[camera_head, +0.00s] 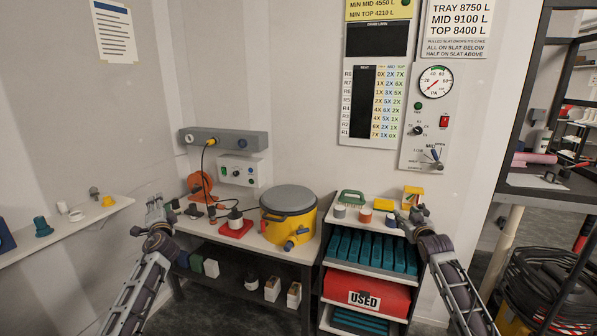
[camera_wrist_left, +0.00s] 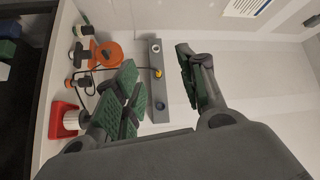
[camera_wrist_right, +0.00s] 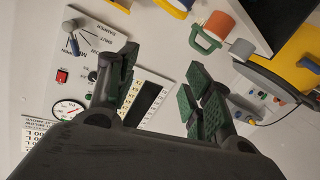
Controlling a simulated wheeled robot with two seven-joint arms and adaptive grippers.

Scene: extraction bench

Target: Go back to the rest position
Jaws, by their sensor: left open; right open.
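My left gripper (camera_head: 157,217) is raised at the left of the head view, in front of the bench (camera_head: 262,246). In the left wrist view my left gripper (camera_wrist_left: 160,92) shows its green-padded fingers spread apart with nothing between them. My right gripper (camera_head: 412,216) is raised in front of the right side of the shelf cart (camera_head: 344,266). In the right wrist view my right gripper (camera_wrist_right: 158,88) also has its fingers apart and empty. Both arms come up from the bottom of the head view.
A yellow pot with a grey lid (camera_head: 288,215) stands on the bench near a red tray (camera_head: 235,229). The cart carries teal blocks, small rolls and a red "USED" bin (camera_head: 366,292). A wall shelf (camera_head: 66,224) is at left, a black rack (camera_head: 545,185) at right.

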